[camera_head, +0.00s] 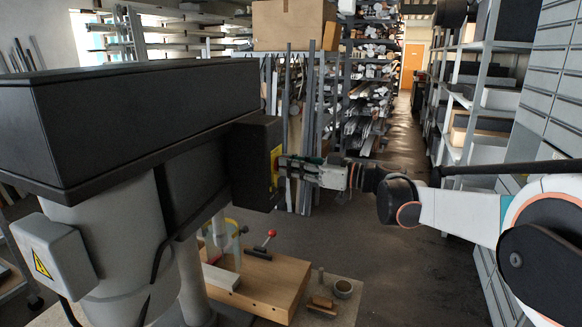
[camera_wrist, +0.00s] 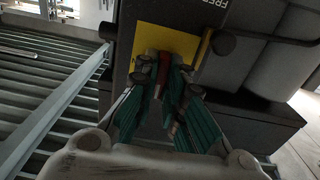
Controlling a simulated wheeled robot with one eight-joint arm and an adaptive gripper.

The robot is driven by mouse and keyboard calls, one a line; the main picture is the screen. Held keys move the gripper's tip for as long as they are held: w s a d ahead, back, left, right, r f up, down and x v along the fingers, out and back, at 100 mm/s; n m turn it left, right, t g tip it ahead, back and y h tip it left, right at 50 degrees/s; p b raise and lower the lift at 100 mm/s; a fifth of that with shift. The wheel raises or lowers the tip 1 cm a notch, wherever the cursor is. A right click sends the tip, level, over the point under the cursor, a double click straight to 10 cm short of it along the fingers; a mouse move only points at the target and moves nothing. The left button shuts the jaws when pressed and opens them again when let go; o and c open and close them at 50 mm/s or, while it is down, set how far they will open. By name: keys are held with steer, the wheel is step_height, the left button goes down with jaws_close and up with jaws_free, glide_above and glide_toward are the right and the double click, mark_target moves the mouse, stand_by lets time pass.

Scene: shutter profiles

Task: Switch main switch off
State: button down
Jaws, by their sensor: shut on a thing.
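The main switch is a red knob (camera_wrist: 163,64) on a yellow plate (camera_wrist: 168,38), mounted on the front of a black machine housing (camera_head: 252,165). In the head view only the edge of the yellow plate (camera_head: 275,160) shows, and the knob is mostly hidden behind the fingers. My gripper (camera_head: 284,166) reaches in from the right, level with the plate. In the wrist view my gripper (camera_wrist: 165,76) has its green fingers closed around the red knob, close to the plate. The knob's exact turn position is hard to tell.
A grey box with a warning triangle (camera_head: 55,252) is on the machine's left. Below the housing lies a wooden board (camera_head: 262,280) with a red-knobbed lever (camera_head: 271,233). Profile racks (camera_head: 362,110) stand behind. Drawers and shelves line the right. The middle aisle floor is clear.

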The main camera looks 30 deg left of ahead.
steer(key=shift+f, duration=0.15)
steer(key=c, duration=1.7)
jaws_free()
steer(key=shift+d, duration=0.1)
steer(key=d, duration=0.4)
steer(key=w+d, duration=0.1)
steer(key=d, duration=0.6)
steer(key=shift+w+d, duration=0.15)
steer(key=shift+d, duration=0.25)
